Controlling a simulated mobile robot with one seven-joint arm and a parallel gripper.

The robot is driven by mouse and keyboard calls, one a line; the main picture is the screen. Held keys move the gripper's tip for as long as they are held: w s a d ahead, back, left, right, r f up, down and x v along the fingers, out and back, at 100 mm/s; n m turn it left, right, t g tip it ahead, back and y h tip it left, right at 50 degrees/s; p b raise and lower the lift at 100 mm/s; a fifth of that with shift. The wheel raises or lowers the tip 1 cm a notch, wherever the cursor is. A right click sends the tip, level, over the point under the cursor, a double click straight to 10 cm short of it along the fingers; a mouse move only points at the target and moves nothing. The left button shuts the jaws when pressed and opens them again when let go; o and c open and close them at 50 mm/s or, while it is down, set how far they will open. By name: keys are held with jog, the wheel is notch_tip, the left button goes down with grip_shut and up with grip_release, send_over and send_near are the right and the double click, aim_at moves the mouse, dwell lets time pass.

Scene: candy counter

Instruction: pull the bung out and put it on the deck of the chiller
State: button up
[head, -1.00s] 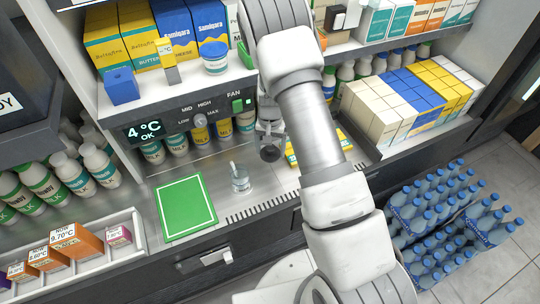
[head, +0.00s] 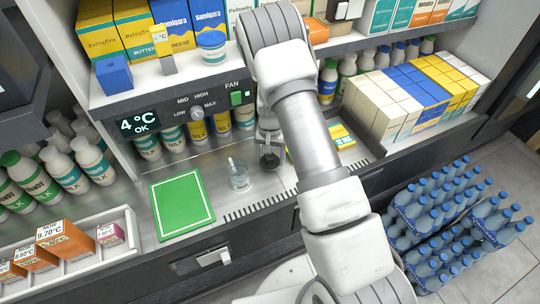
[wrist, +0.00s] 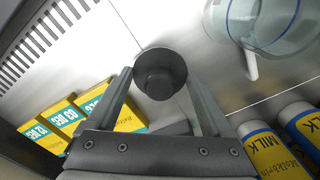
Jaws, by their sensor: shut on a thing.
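My gripper (head: 268,158) is over the steel deck (head: 232,202) of the chiller. In the wrist view its fingers (wrist: 160,85) are shut on the dark grey round bung (wrist: 160,72), which has a knob in its middle. The bung also shows as a dark disc under my gripper in the head view (head: 269,163). Bare deck surrounds it in the wrist view. I cannot tell whether the bung touches the deck, and no open hole shows. A clear glass jar (head: 239,177) with a white stick stands to its left in the head view.
A green mat (head: 182,205) lies on the deck to the left. Milk bottles (head: 172,138) stand behind, and yellow packs (head: 340,135) lie to the right. A slotted grille (head: 260,207) runs along the front edge. A shelf with products hangs above.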

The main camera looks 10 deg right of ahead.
jog(key=shift+f+b, duration=0.45)
jog(key=shift+f, duration=0.2)
dwell(0.3)
jog(key=o, duration=1.2)
jog(key=shift+o, duration=0.2)
jog(key=shift+r, duration=0.1)
